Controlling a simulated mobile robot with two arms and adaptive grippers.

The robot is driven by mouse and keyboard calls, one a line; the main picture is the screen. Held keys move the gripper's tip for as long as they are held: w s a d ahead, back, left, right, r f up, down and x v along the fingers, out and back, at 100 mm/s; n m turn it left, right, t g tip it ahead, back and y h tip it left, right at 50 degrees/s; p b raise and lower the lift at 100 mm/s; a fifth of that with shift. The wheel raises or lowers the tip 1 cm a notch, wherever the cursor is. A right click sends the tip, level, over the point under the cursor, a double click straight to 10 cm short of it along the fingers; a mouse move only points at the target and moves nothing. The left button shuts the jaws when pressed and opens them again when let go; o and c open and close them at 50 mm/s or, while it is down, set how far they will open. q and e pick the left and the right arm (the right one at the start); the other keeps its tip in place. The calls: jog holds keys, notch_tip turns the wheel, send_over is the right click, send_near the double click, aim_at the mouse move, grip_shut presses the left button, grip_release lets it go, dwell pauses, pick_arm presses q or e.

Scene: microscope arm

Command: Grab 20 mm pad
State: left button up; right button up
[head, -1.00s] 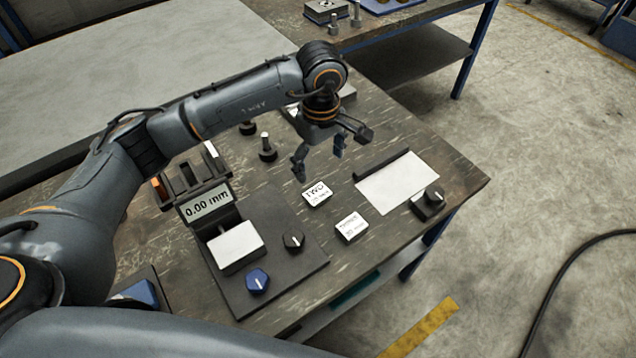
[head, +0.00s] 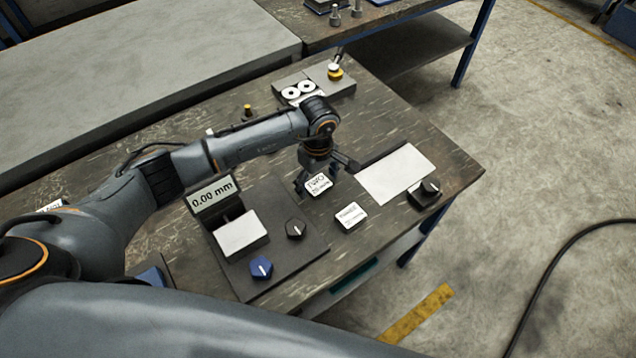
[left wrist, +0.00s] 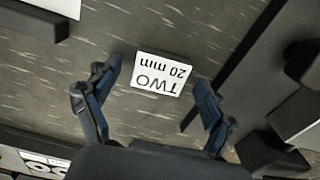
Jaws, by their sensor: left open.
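The 20 mm pad (head: 319,185) is a small white block on the dark workbench, marked TWO; in the left wrist view its label reads "TWO 20 mm" upside down (left wrist: 161,74). My left gripper (head: 324,176) is low over the bench, right at the pad. In the left wrist view its open fingers (left wrist: 155,79) stand to either side of the pad with gaps between. Nothing is held. The exact height of the fingertips above the bench is hard to tell. My right gripper is not in view.
Another white labelled block (head: 350,216) lies nearer the front edge. A display reading 0.00 mm (head: 212,194) and a black plate with knobs (head: 280,262) stand left. A white sheet (head: 398,173) and a black knob block (head: 424,194) lie right. A grey fixture (head: 290,82) is behind.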

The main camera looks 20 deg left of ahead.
pick_arm(q)
jog(key=c, duration=1.6)
jog(key=shift+c, duration=0.2)
jog(key=shift+r, duration=0.2)
